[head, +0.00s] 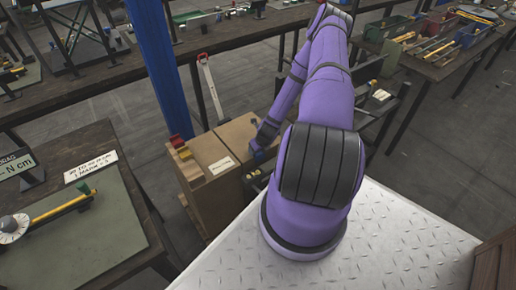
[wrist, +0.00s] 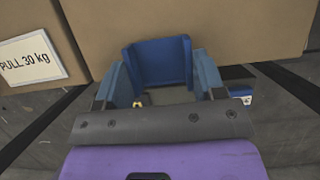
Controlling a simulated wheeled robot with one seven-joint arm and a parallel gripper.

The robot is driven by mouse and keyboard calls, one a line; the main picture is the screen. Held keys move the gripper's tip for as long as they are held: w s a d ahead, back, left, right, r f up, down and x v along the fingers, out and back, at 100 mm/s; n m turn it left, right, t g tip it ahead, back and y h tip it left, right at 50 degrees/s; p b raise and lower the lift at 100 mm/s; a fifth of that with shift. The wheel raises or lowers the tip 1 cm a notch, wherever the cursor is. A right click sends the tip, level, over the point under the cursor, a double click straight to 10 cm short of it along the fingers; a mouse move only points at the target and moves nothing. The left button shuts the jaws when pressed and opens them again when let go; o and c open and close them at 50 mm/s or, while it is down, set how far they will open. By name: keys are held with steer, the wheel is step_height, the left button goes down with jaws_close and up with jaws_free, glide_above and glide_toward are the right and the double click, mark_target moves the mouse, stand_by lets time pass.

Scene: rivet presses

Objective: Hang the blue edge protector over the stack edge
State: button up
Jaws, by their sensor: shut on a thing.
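The stack of brown cardboard boxes (head: 208,196) stands on the floor left of my arm in the head view; its cardboard face (wrist: 200,25) fills the top of the wrist view. The blue edge protector (wrist: 160,62) is an angled piece between the two pale blue fingers of my gripper (wrist: 163,78), which is shut on it. In the wrist view the protector lies in front of the cardboard; I cannot tell if it touches. In the head view my gripper (head: 259,154) is at the stack's right side, small and partly hidden by my arm.
A white label (wrist: 31,59) reads "PULL 30 kg". A blue post (head: 157,65) rises behind the stack. A workbench (head: 75,205) stands left and another bench (head: 240,38) runs behind.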

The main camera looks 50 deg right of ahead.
steer(key=shift+w, duration=0.1)
stand_by(0.3)
steer(key=o, duration=1)
steer(key=v, duration=1)
steer(key=shift+s+r, duration=0.2)
steer(key=shift+r, duration=0.1)
